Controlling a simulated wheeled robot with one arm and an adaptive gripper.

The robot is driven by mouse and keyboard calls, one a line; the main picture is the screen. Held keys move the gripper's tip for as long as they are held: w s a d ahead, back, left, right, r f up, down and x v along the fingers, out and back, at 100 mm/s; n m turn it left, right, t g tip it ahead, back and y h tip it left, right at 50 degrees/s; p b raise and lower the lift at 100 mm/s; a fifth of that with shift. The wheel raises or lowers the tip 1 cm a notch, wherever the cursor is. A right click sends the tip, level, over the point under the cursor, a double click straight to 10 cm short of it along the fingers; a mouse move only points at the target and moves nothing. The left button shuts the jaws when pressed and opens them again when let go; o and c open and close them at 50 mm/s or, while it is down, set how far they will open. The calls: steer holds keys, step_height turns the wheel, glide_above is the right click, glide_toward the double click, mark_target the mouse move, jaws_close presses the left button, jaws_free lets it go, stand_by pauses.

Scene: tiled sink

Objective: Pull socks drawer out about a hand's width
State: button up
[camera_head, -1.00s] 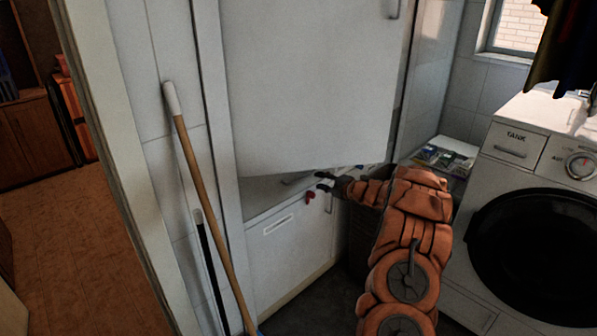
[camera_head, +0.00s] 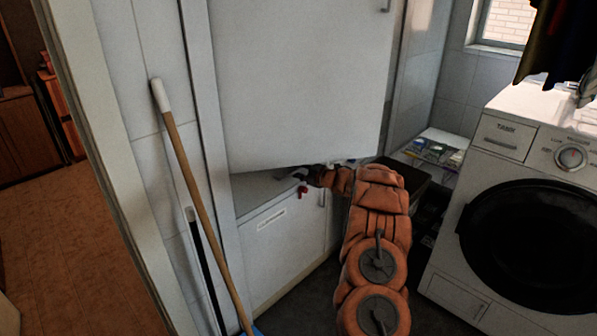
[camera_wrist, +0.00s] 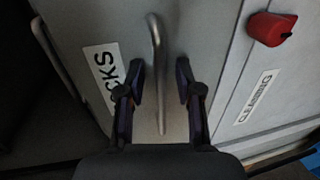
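The socks drawer front (camera_wrist: 132,40) is pale grey in the wrist view, with a white label (camera_wrist: 103,75) whose readable letters are "CKS". Its metal bar handle (camera_wrist: 158,60) runs between the two dark fingers of my gripper (camera_wrist: 160,84). The fingers are open, with a gap on each side of the bar; whether they reach around it in depth I cannot tell. In the head view my gripper (camera_head: 304,177) is under the lower edge of a large white door, and the drawer front is mostly hidden there.
The white door (camera_head: 300,80) hangs over my gripper. A red knob (camera_wrist: 268,29) and a "CLEANING" panel (camera_wrist: 255,100) are beside the drawer. A broom (camera_head: 195,190) leans at left; a washing machine (camera_head: 520,200) stands at right.

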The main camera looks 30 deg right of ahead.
jaws_close()
stand_by(0.7)
